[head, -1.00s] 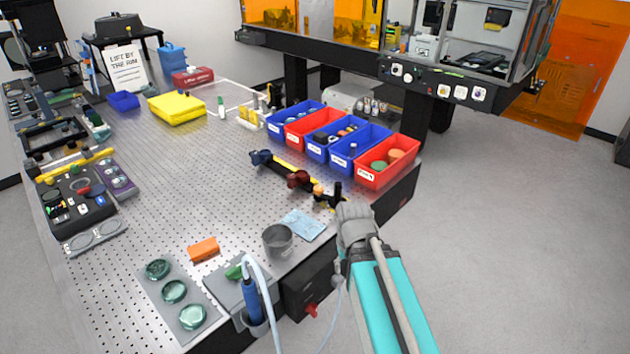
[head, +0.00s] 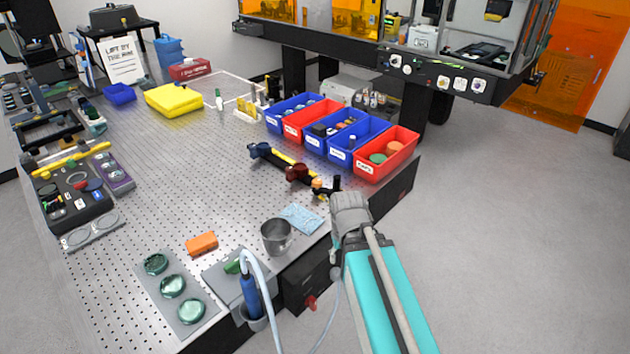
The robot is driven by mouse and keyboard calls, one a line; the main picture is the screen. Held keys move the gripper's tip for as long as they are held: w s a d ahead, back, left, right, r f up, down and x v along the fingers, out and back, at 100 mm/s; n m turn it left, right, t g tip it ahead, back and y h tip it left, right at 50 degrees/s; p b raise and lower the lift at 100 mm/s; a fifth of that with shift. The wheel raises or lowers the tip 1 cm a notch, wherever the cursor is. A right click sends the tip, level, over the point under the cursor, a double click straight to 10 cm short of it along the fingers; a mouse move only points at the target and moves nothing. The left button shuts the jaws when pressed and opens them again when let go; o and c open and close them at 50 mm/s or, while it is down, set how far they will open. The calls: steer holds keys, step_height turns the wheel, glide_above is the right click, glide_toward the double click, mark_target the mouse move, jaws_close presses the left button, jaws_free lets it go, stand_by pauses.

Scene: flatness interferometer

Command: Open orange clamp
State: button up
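The clamp's lever is too small to read. My gripper (head: 333,188) is at the close end of the rail, just right of the orange part. My grey wrist hides most of it, and its dark fingers blend with the rail's end. I cannot tell whether they touch the clamp.
Blue and red bins (head: 368,138) stand behind the rail along the table edge. A metal cup (head: 276,250), a light blue cloth (head: 301,219) and an orange block (head: 202,243) lie in front. A blue-handled tool with a hose (head: 249,293) stands at the front edge. The table's middle is clear.

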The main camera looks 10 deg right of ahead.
steer(key=shift+a, duration=0.35)
steer(key=o, duration=0.3)
steer(key=shift+w+a, duration=0.1)
steer(key=shift+o, duration=0.2)
steer(key=shift+w+r, duration=0.2)
step_height(320, 180, up, 17)
steer(key=m+p, duration=1.5)
steer(key=p, duration=0.2)
glide_above(317, 181)
steer(key=shift+f, duration=0.1)
steer(key=shift+s+f, duration=0.1)
steer(key=shift+f, duration=0.05)
step_height(317, 181, down, 14)
steer(key=b, duration=1.3)
steer(key=shift+r, duration=0.25)
steer(key=shift+b, duration=0.3)
